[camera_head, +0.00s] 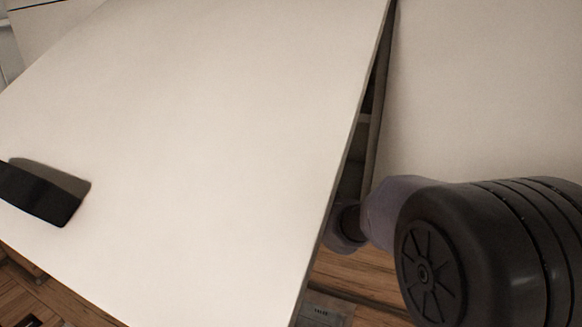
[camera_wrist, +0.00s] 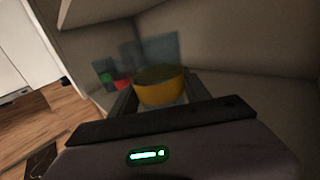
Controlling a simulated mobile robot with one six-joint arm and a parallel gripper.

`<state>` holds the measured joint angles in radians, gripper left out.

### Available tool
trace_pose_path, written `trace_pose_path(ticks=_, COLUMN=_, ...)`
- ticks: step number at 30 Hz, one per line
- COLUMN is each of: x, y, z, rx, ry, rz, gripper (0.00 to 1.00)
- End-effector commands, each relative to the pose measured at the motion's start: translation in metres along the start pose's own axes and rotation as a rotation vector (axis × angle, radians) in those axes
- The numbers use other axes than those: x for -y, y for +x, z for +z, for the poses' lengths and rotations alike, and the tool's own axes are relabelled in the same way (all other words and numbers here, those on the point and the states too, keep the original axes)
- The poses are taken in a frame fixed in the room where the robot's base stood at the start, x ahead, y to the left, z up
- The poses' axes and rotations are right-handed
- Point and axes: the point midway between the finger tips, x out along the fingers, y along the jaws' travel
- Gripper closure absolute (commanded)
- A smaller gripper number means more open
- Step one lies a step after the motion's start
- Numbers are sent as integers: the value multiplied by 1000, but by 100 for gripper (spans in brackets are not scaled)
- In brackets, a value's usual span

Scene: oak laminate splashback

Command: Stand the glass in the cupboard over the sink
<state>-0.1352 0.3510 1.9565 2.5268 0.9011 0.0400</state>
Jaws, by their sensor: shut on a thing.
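In the wrist view my gripper (camera_wrist: 160,98) is shut on a yellow, amber-looking round vessel, which I take to be the glass (camera_wrist: 161,92). Its rim shows between the two fingers; its base is hidden behind my gripper, so I cannot tell whether it touches a shelf. The pale walls of the cupboard (camera_wrist: 235,98) surround it. In the head view the cupboard door (camera_head: 210,140) stands ajar at an angle and fills the left and middle. My arm reaches behind it, so my gripper and the glass are hidden there.
The door's black handle (camera_head: 45,192) is at the left. A pale panel (camera_head: 480,90) is at the right. In the wrist view blurred bluish panes, a red thing (camera_wrist: 123,85) and a green thing (camera_wrist: 107,79) lie beyond the glass. A wooden surface (camera_wrist: 40,120) is at the left.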

Motion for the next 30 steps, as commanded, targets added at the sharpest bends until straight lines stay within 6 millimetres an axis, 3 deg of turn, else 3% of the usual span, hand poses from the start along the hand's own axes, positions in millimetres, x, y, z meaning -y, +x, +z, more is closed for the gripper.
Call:
trace_pose_path(ticks=2, x=1, y=7, z=-2, rx=-1, ry=1, rz=1, gripper=100)
trace_pose_path(ticks=8, x=2, y=9, z=-34, rx=-1, ry=0, rz=0, gripper=100)
trace_pose_path(ticks=20, x=2, y=8, z=-42, rx=1, ry=-1, rz=0, gripper=100)
trace_pose_path(ticks=21, x=2, y=8, z=-42, rx=0, ry=-1, rz=0, gripper=39)
trace_pose_path(ticks=24, x=2, y=8, z=-41, rx=0, ry=-1, rz=0, gripper=23)
trace_pose_path(ticks=30, x=2, y=8, z=-41, rx=0, ry=-1, rz=0, gripper=23)
